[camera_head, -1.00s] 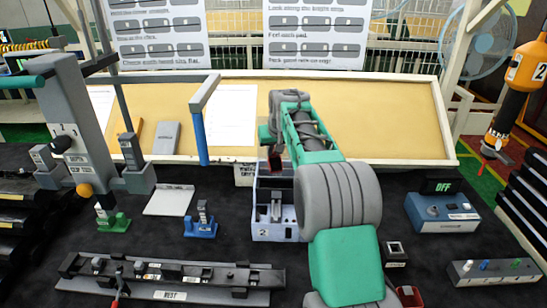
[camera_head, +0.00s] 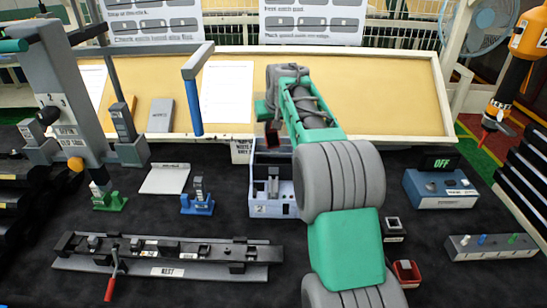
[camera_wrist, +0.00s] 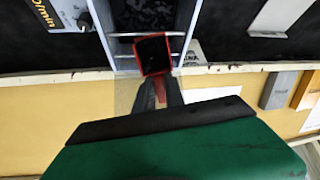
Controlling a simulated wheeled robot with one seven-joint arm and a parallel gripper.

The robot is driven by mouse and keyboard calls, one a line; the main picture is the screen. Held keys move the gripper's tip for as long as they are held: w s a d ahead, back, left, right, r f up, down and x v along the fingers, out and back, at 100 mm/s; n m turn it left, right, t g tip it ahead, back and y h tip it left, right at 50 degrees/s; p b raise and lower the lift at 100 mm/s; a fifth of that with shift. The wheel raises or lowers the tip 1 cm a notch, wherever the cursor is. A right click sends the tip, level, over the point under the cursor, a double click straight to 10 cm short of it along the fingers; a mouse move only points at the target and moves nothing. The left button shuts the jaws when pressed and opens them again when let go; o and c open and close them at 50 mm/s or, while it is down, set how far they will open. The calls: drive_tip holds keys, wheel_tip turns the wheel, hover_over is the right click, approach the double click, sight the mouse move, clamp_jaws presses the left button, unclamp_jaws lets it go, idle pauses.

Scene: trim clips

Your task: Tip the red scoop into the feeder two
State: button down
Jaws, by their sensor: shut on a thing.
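My gripper (camera_wrist: 159,92) is shut on the red scoop (camera_wrist: 153,41), holding it by its handle at the back side of feeder two. In the wrist view the scoop's red rim and dark inside face the camera, overlapping the feeder's near edge. I cannot tell what is in the scoop. Feeder two (camera_head: 286,209) is the pale blue-grey bin marked 2 in the head view. Its open compartment holds dark grey pieces, seen in the wrist view (camera_wrist: 160,19). In the head view the scoop (camera_head: 272,139) is small and dark, partly hidden by my gripper.
A slanted tan board (camera_head: 350,95) with a pale rim stands behind the feeder. A blue-handled bar (camera_head: 193,105) hangs to the left. A box reading OFF (camera_head: 425,188) and a small red bin (camera_head: 405,273) are on the right. A long grey rail (camera_head: 165,270) lies front left.

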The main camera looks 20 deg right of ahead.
drive_tip(key=shift+s+t+b, duration=0.3)
drive_tip(key=shift+t+b, duration=0.3)
drive_tip(key=shift+b, duration=1.7)
drive_tip(key=shift+s+r+b, duration=0.1)
drive_tip(key=shift+r+b, duration=0.2)
drive_tip(key=shift+f+b, duration=0.2)
drive_tip(key=shift+b, duration=0.2)
drive_tip(key=shift+s+t+b, duration=0.15)
drive_tip(key=shift+t+b, duration=0.25)
drive_tip(key=shift+b, duration=0.5)
drive_tip(key=b, duration=0.2)
drive_tip(key=t+b, duration=0.1)
drive_tip(key=b, duration=0.1)
drive_tip(key=shift+s+a+r+h, duration=0.1)
drive_tip(key=shift+s+r+h, duration=0.05)
drive_tip(key=shift+s+h, duration=0.15)
drive_tip(key=shift+r, duration=0.25)
drive_tip(key=shift+s+f+b, duration=0.1)
drive_tip(key=shift+f+b, duration=0.1)
drive_tip(key=shift+b, duration=0.75)
drive_tip(key=s+t+b, duration=0.1)
drive_tip(key=b, duration=0.4)
drive_tip(key=shift+r+t, duration=0.1)
drive_tip(key=shift+t, duration=0.3)
